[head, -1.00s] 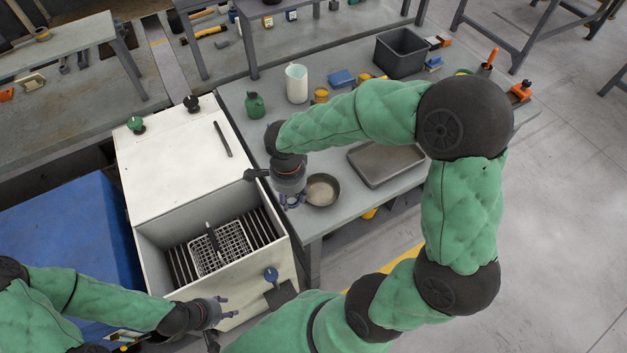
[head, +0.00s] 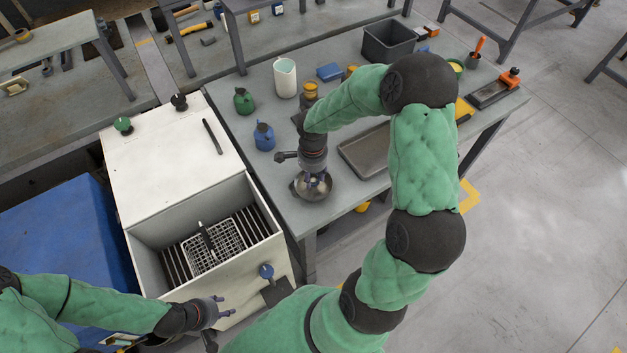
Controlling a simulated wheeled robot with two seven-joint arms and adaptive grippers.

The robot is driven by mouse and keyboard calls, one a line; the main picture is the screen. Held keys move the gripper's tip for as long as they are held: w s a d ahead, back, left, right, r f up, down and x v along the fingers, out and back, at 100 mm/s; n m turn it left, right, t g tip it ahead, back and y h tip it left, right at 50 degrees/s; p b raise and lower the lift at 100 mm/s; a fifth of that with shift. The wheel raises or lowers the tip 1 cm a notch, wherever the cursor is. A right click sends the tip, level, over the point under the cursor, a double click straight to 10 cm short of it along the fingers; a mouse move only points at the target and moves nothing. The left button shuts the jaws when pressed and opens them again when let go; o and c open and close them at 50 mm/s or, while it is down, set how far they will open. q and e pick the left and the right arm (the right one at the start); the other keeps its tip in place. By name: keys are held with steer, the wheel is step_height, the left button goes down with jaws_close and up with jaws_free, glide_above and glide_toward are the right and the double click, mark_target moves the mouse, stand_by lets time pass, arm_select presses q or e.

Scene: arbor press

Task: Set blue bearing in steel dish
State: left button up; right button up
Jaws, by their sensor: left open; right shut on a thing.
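The steel dish (head: 327,193) is a small round grey bowl near the front edge of the grey bench. My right gripper (head: 317,183) points down over it, with its fingertips at or just above the bowl's opening. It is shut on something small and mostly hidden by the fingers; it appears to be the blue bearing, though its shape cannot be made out. I cannot tell whether it touches the dish. My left gripper (head: 227,307) is open and empty in front of the white cabinet, far from the dish.
A grey tray (head: 362,160) lies just right of the dish. A blue oil can (head: 264,137), a green bottle (head: 243,101) and a white jug (head: 285,79) stand behind it. The white cabinet (head: 160,165) with an open basket compartment is at the left.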

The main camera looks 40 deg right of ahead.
mark_target(314, 181)
steer(key=f, duration=0.3)
steer(key=shift+w+d+f, duration=0.1)
steer(key=shift+d+f, duration=0.1)
steer(key=shift+f, duration=0.05)
steer(key=shift+b, duration=0.3)
steer(key=shift+f, duration=0.15)
steer(key=o, duration=0.9)
steer(key=shift+r, duration=0.2)
step_height(314, 181, up, 12)
steer(key=shift+p, duration=0.95)
